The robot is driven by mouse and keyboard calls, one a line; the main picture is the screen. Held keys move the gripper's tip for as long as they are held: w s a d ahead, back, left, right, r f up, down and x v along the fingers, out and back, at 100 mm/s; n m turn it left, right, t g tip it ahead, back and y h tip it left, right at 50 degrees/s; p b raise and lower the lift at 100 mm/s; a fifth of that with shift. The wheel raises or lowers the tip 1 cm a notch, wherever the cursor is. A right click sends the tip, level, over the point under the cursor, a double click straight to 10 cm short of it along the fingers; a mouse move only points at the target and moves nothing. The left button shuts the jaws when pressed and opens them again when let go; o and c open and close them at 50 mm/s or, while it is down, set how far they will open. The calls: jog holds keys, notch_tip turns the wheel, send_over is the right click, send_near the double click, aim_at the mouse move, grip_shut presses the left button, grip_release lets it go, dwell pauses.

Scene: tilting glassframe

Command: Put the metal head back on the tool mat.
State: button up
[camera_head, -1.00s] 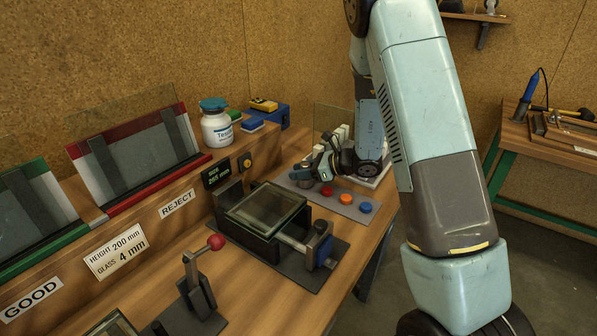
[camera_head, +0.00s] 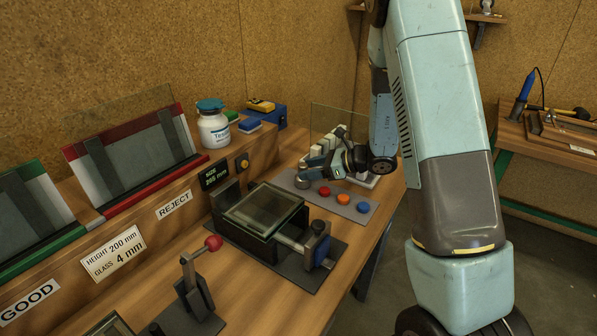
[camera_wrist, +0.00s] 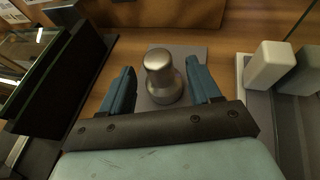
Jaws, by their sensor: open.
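The metal head (camera_wrist: 162,76), a rounded silvery knob on a wider base, stands on the grey mat (camera_wrist: 196,54) in the wrist view. In the head view, the metal head (camera_head: 302,182) is small at the mat's far left end. The mat (camera_head: 327,197) also bears red, orange and blue round pieces. My gripper (camera_wrist: 160,84) is open, with one blue finger on each side of the metal head and visible gaps to it. In the head view, my gripper (camera_head: 322,173) is low over the mat's back edge.
A rack of white blocks (camera_head: 325,143) with an upright glass pane is behind my gripper; a white block (camera_wrist: 268,64) stands close to the right finger. The glass frame fixture (camera_head: 265,212) is at the front left. A jar (camera_head: 213,128) stands on the ledge.

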jog(key=v, duration=0.7)
jog(key=shift+d+r, duration=0.1)
jog(key=shift+d, duration=0.1)
jog(key=s+a+r+n+g+h, duration=0.1)
jog(key=s+r+n+g+h, duration=0.25)
jog(key=s+r+n, duration=0.95)
jog(key=s+d+r+n+t+h, duration=0.2)
jog(key=s+d+r+n+h, duration=0.2)
jog(key=s, duration=0.3)
jog(key=s+d+r+n+t+h, duration=0.2)
jog(key=s+d+r+n+h, duration=0.2)
jog(key=s, duration=0.4)
jog(key=shift+d+r+n+h, duration=0.35)
jog(key=shift+d+n+h, duration=0.2)
jog(key=shift+h, duration=0.1)
jog(key=shift+s+t, duration=0.1)
jog(key=shift+t, duration=0.15)
jog(key=shift+c, duration=0.3)
